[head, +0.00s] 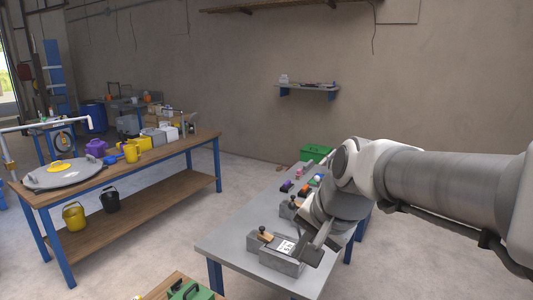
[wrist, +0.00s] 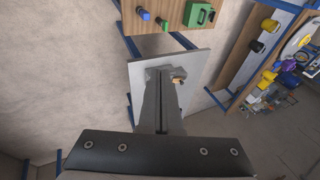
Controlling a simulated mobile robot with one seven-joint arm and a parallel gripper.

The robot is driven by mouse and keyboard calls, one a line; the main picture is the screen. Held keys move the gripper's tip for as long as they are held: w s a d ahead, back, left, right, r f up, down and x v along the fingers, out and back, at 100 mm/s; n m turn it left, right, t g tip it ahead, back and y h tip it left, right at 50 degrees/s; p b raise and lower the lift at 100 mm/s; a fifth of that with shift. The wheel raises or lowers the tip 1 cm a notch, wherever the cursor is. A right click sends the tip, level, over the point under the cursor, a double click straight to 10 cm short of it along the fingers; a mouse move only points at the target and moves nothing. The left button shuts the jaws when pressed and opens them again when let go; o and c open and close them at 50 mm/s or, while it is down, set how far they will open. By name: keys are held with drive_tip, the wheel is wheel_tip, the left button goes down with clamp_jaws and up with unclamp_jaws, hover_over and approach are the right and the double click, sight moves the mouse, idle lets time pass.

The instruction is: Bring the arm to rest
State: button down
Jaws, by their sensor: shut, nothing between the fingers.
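My arm (head: 440,185) reaches in from the right in the head view, bent at the wrist with the hand pointing down. My gripper (head: 317,243) is over the grey-topped table (head: 228,240), close to a grey device with a white label (head: 283,258). In the wrist view my gripper (wrist: 163,72) has its fingers together, with nothing held. The fingers hide part of the grey device (wrist: 178,72) below. I cannot tell how much space is between the fingertips and the device.
A second grey device (head: 288,209) and several small coloured items stand farther back on this table, partly behind my arm. A wooden workbench (head: 190,147) stands at the left. A green case (head: 190,291) is at the front edge. Floor is clear between the tables.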

drive_tip(key=s+d+f+n+h, duration=0.1)
drive_tip(key=s+d+n, duration=0.2)
drive_tip(key=s, duration=0.3)
drive_tip(key=s+d+f+n+h, duration=0.1)
drive_tip(key=s+d+n, duration=0.2)
drive_tip(key=s, duration=0.4)
drive_tip(key=shift+s+d+n+t+h, duration=0.15)
drive_tip(key=shift+d+n+t+h, duration=0.25)
drive_tip(key=shift+d, duration=0.45)
drive_tip(key=shift+a, duration=0.15)
